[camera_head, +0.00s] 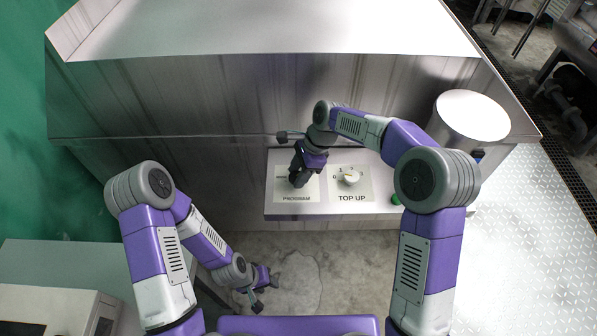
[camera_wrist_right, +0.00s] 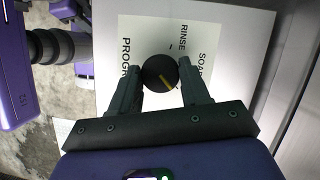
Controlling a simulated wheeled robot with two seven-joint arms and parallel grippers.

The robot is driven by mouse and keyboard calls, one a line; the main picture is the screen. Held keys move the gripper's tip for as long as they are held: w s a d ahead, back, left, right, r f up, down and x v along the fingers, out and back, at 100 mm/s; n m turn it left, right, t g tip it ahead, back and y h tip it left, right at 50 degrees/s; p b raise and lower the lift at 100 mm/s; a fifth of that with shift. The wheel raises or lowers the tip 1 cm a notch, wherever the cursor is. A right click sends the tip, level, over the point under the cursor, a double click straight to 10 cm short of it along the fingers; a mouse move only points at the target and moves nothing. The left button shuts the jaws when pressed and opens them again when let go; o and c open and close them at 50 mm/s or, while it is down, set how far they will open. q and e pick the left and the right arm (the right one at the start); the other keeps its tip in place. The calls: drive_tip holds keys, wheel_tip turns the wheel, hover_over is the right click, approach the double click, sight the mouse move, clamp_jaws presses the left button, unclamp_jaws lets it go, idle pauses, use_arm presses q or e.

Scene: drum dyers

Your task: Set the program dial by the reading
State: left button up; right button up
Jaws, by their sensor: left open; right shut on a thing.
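The program dial (camera_wrist_right: 158,74) is a round black knob with a yellow pointer line, on a white plate (camera_wrist_right: 140,28) lettered PROGRAM, RINSE and SOAP in the right wrist view. The yellow line lies slanted, and its end nearer the labels cannot be told for sure. My right gripper (camera_wrist_right: 159,78) is shut on the dial, one finger on each side. In the head view my right gripper (camera_head: 299,176) hides the dial above the PROGRAM label. My left gripper (camera_head: 265,287) is open and empty, low over the floor at the lower left. No reading display shows clearly.
A TOP UP dial (camera_head: 348,177), cream-coloured, sits right of the PROGRAM plate on the same panel (camera_head: 330,211). A green button (camera_head: 395,199) is at the panel's right. A white drum (camera_head: 472,115) stands further right. A grey bench (camera_head: 55,262) is at the lower left.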

drive_tip(key=shift+r+n+g+p, duration=0.1)
drive_tip(key=shift+n+g+p, duration=0.2)
drive_tip(key=shift+n+p, duration=0.55)
drive_tip(key=n+g+h+p, duration=0.1)
drive_tip(key=n+p, duration=0.2)
drive_tip(key=p, duration=0.2)
drive_tip(key=shift+w+a+n, duration=0.1)
drive_tip(key=shift+n, duration=0.25)
drive_tip(key=n+g+h+p, duration=0.1)
drive_tip(key=n+p, duration=0.1)
drive_tip(key=n, duration=0.1)
drive_tip(key=shift+w+n, duration=0.1)
drive_tip(key=shift+n, duration=0.2)
drive_tip(key=n+h+p, duration=0.1)
drive_tip(key=n, duration=0.1)
drive_tip(key=shift+a+n+g, duration=0.15)
drive_tip(key=shift+n+g, duration=0.15)
drive_tip(key=shift+n, duration=0.1)
drive_tip(key=n+h, duration=0.1)
drive_tip(key=n, duration=0.2)
drive_tip(key=shift+a+n+h, duration=0.1)
drive_tip(key=shift+n+h, duration=0.2)
drive_tip(key=n, duration=0.2)
drive_tip(key=n+h, duration=0.1)
drive_tip(key=n, duration=0.1)
drive_tip(key=shift+a+n+h+p, duration=0.1)
drive_tip(key=shift+n+h+p, duration=0.2)
drive_tip(key=shift+n+t+h, duration=0.6)
drive_tip(key=shift+n, duration=1.3)
